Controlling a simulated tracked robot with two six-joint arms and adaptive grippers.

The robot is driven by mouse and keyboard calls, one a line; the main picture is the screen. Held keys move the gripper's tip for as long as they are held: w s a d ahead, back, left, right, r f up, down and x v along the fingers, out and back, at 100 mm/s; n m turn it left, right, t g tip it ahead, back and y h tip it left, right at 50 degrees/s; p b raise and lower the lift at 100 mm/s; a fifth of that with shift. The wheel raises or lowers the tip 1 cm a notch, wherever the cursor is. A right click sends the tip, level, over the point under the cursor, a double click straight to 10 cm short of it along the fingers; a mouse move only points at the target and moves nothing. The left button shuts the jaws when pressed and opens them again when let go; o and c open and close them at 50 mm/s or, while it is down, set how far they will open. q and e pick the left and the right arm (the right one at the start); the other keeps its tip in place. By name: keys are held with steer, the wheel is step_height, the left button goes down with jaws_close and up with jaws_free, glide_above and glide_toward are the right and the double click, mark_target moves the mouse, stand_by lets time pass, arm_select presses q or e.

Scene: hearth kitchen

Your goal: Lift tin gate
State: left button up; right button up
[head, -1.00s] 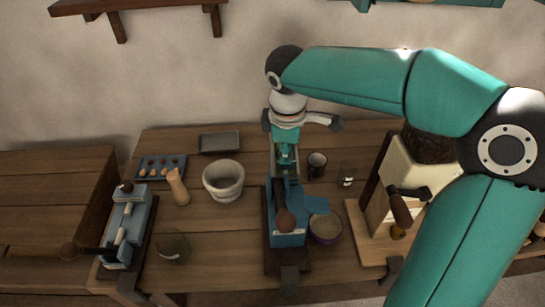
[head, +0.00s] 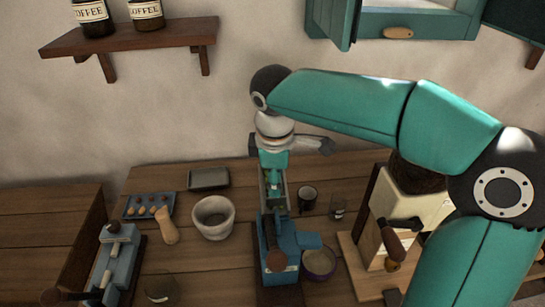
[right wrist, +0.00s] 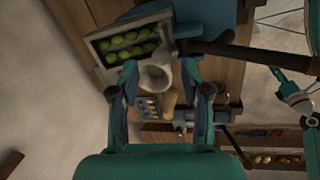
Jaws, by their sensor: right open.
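The tin's gate cannot be told for sure in either view. A narrow, pale-rimmed box (right wrist: 98,45) with several green, rounded things inside shows in the right wrist view, just past my fingers; it may be the tin. A blue device (head: 278,268) with a brown knob stands at the middle of the table in the head view. My right gripper (head: 273,187) points down at the back end of this device, and the arm and hand hide part of what is under it. In the right wrist view my right gripper (right wrist: 160,72) has its fingers apart, with nothing clearly between them.
A pale mortar (head: 213,217), a wooden pestle (head: 166,226) and an egg tray (head: 150,205) stand to the left. A dark cup (head: 307,197) and a small bowl (head: 319,263) stand close on the right. A cream grinder (head: 408,200) is farther right.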

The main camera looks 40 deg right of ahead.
step_height(320, 180, up, 8)
steer(key=s+a, duration=0.1)
stand_by(0.6)
